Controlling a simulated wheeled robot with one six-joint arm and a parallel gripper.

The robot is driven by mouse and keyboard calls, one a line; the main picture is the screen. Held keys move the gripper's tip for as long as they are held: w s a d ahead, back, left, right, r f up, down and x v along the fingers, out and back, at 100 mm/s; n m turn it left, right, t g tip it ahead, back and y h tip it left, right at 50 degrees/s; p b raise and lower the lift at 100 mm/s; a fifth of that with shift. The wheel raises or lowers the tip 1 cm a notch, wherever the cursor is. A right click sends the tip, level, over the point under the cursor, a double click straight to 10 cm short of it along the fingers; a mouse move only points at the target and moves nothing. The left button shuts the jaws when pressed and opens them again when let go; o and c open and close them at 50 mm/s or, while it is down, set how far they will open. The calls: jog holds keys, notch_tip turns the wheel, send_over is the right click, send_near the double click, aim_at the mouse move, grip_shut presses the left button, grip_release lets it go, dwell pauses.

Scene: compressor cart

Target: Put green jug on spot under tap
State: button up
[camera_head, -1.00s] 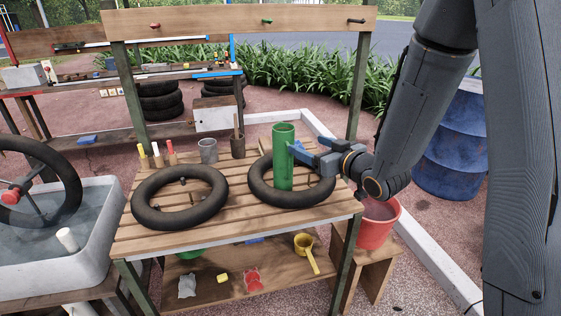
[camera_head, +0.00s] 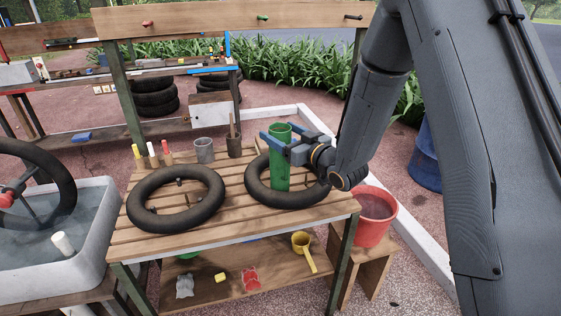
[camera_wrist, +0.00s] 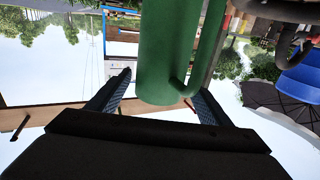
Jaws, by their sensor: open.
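The green jug (camera_head: 280,172) stands upright inside the right black ring on the slatted table. My gripper (camera_head: 270,132) is at its upper part, reaching in from the right with its blue fingers on either side of it. In the wrist view the jug (camera_wrist: 163,50) hangs upside down in the picture between the two spread fingers (camera_wrist: 159,86), its handle near the right finger. The fingers are open, with a visible gap at the left one. Small red, green and black tap-like fittings (camera_head: 263,17) sit on the top beam. I cannot tell which spot is meant.
The right black ring (camera_head: 262,199) surrounds the jug's base, and a left ring (camera_head: 140,212) lies beside it. Markers (camera_head: 153,155), a grey cup (camera_head: 204,151) and a brown cup (camera_head: 234,148) stand behind. A red bucket (camera_head: 374,229) is at the right. Bare slats show at the table's front.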

jog(key=shift+w, duration=0.1)
jog(key=c, duration=1.6)
jog(key=shift+r, duration=0.15)
